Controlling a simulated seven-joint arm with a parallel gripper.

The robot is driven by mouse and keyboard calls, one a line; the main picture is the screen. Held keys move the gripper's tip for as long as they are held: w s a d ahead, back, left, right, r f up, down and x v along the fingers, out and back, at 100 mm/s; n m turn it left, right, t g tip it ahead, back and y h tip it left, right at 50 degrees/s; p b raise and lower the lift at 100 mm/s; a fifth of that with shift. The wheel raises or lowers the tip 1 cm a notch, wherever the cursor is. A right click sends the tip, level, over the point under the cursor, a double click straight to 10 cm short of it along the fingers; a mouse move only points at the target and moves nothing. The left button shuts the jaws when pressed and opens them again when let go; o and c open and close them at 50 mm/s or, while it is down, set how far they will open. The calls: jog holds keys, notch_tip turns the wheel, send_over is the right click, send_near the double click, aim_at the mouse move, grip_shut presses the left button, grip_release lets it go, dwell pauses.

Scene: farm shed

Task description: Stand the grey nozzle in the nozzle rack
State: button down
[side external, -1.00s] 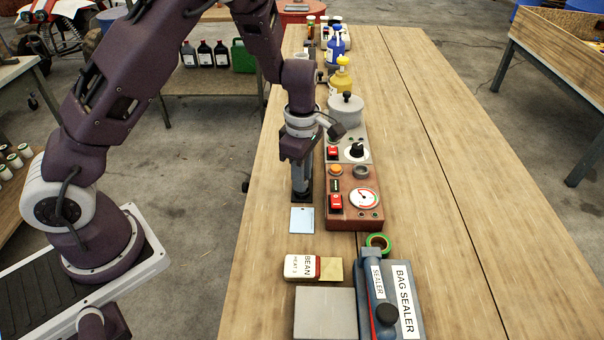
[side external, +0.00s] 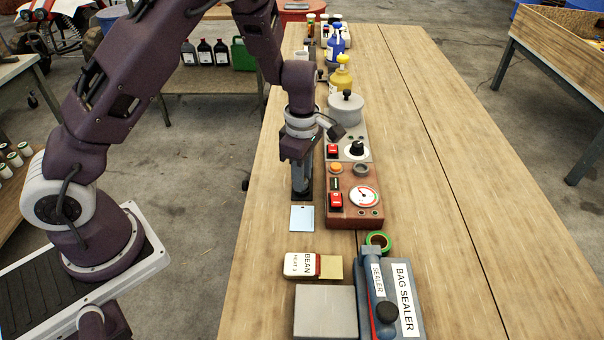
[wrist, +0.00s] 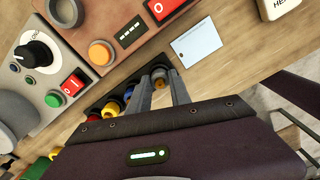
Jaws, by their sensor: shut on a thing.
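My gripper (side external: 301,182) points straight down over the table, to the left of the red-brown control box. Its fingers also show in the wrist view (wrist: 162,88), closed on the grey nozzle (wrist: 159,73), which is mostly hidden between them. The dark nozzle rack (side external: 301,196) shows only as a small black edge at the fingertips in the side view. In the wrist view a row of coloured nozzles, red, yellow and blue (wrist: 128,95), runs beside the fingers. I cannot tell whether the grey nozzle's foot is seated in the rack.
The control box (side external: 354,196) stands close on the right. A pale blue card (side external: 302,218) lies just in front of the rack. The table's right side is clear.

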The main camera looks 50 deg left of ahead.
dwell(0.4)
jog(key=c, duration=1.1)
grip_release()
jog(key=o, duration=0.5)
jog(key=shift+o, duration=0.2)
jog(key=shift+r, duration=3.95)
